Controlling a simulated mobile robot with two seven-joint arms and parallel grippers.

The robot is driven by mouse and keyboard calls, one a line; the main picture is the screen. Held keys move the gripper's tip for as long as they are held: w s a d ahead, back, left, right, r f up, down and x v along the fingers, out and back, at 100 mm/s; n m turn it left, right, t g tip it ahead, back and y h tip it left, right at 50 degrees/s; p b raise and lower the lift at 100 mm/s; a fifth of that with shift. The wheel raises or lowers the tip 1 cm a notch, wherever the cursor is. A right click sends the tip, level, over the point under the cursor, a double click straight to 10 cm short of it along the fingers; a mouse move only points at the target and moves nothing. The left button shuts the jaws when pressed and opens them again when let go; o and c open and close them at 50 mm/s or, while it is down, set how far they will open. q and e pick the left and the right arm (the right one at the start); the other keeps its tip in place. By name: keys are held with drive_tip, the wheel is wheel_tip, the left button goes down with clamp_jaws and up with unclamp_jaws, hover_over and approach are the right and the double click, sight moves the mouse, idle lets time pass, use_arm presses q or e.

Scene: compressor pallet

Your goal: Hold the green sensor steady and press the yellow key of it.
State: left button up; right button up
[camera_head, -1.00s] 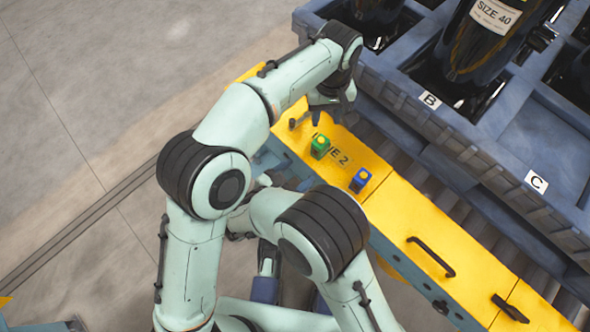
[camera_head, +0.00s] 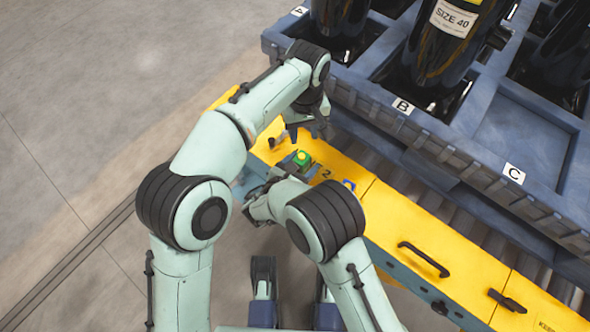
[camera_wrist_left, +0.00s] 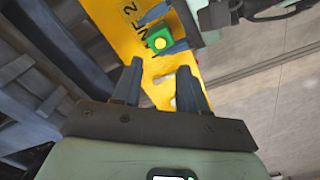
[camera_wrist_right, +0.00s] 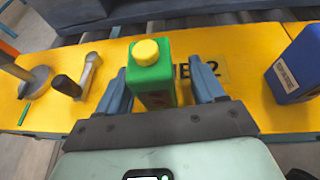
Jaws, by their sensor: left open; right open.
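The green sensor (camera_head: 303,159), a small block with a round yellow key (camera_wrist_right: 146,52) on top, stands upright on the yellow beam. My right gripper (camera_wrist_right: 158,82) is open, with one finger on each side of the sensor; I cannot tell whether they touch it. In the left wrist view the sensor (camera_wrist_left: 166,34) also sits between my right gripper's fingers, its yellow key (camera_wrist_left: 160,43) facing up. My left gripper (camera_head: 306,136) is open and empty, above the beam and apart from the sensor. Its fingers (camera_wrist_left: 160,78) point toward the beam.
A blue block (camera_wrist_right: 297,66) stands to the right of the sensor in the right wrist view. A metal lever (camera_wrist_right: 88,74) and a round post (camera_wrist_right: 36,80) stand to its left. A large blue pallet (camera_head: 440,150) with black compressors lies behind the beam.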

drive_tip(key=shift+w+d, duration=0.1)
drive_tip(key=shift+w, duration=0.05)
drive_tip(key=c, duration=1)
use_arm(q)
clamp_jaws()
use_arm(e)
drive_tip(key=shift+c, duration=0.6)
idle(0.4)
